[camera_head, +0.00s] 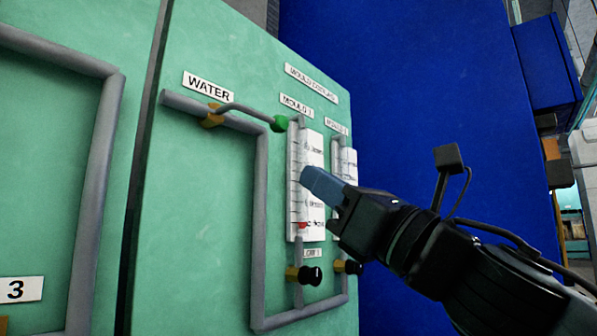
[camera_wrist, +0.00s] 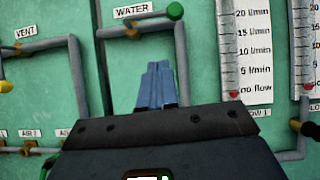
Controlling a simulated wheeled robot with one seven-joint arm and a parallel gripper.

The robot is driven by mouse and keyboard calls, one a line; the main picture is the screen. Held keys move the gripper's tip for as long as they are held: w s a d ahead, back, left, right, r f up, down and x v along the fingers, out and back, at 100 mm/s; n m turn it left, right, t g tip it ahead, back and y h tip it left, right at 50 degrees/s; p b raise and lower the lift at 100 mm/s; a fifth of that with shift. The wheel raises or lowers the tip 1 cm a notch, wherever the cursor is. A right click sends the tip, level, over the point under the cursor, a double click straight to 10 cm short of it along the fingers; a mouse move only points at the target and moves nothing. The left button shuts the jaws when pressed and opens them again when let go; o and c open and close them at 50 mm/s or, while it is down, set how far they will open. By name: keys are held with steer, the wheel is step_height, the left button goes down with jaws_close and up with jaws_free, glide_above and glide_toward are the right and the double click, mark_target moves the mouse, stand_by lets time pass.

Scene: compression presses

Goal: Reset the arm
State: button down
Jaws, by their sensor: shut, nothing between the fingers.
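My gripper (camera_head: 325,187) is shut and empty, its blue fingers together. In the head view it is in front of the mould flow gauges on the green panel and covers part of them. In the wrist view the gripper (camera_wrist: 157,85) points at the panel below the WATER label (camera_wrist: 132,11), left of the flow gauge (camera_wrist: 231,55). I cannot tell the exact gap between the fingertips and the panel. My arm reaches in from the lower right of the head view.
A water lever with a green knob (camera_head: 280,123) sits above the left gauge (camera_head: 294,190). Black knobs (camera_head: 311,275) on brass valves are below the gauges. Grey pipes (camera_head: 258,230) run along the green panel (camera_head: 205,200). A blue wall (camera_head: 420,90) stands to the right.

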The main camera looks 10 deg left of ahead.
steer(key=shift+s+d+f, duration=0.35)
steer(key=shift+d+f, duration=0.05)
steer(key=shift+d, duration=0.1)
steer(key=s+d+f+n+t+h+p, duration=0.2)
steer(key=s+d+f+n+t+h, duration=0.25)
steer(key=f+n+h, duration=0.4)
steer(key=s+d+f+n+t+h+p, duration=0.25)
steer(key=d+f+n+h, duration=0.25)
steer(key=f+n, duration=0.6)
steer(key=s+d+f+n+t+h+p, duration=0.1)
steer(key=s+d+f+n+t+h, duration=0.4)
steer(key=f+n, duration=0.45)
steer(key=s+d+f+m+g+h+p, duration=0.1)
steer(key=s+d+f+m+g, duration=0.1)
steer(key=s, duration=0.7)
steer(key=s+d+f+m+g+h+p, duration=0.1)
steer(key=s+d+f+g, duration=0.3)
steer(key=s, duration=0.6)
steer(key=s+d+f+m+g+h+p, duration=0.1)
steer(key=s+d+f+m+g, duration=0.1)
steer(key=s, duration=0.7)
step_height(320, 180, down, 3)
steer(key=shift+s+d+f+m+g+p, duration=0.15)
steer(key=shift+d+m+g+p, duration=0.25)
steer(key=shift+d, duration=0.8)
